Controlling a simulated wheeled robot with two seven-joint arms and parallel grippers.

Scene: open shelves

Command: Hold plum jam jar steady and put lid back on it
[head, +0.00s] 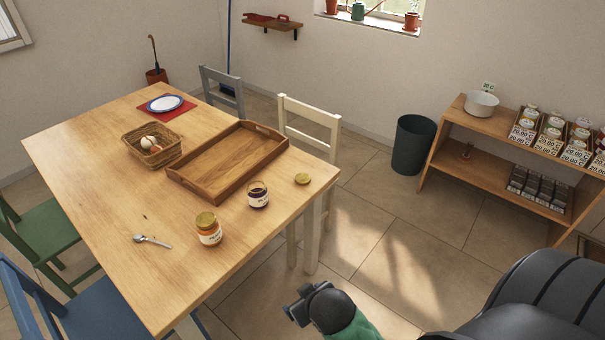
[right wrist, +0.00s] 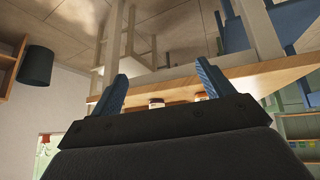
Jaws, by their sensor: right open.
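The plum jam jar (head: 258,196) is a small glass jar with dark contents and a pale label. It stands upright and open near the table's right edge. A round gold lid (head: 303,179) lies flat on the table to its right, apart from it. My right gripper (head: 298,306) is low in the head view, off the table's near right side, away from jar and lid. In the right wrist view its blue fingers (right wrist: 160,82) are spread with nothing between them. Two jars show partly beyond them at the table edge; I cannot tell which is which. My left gripper is not in view.
An orange jam jar with its lid on (head: 208,230) stands left of the plum jar. A wooden tray (head: 182,183), a wicker basket (head: 172,158), a spoon (head: 152,240) and a plate (head: 165,103) share the table (head: 105,215). Chairs surround it. Shelves (head: 450,165) stand right.

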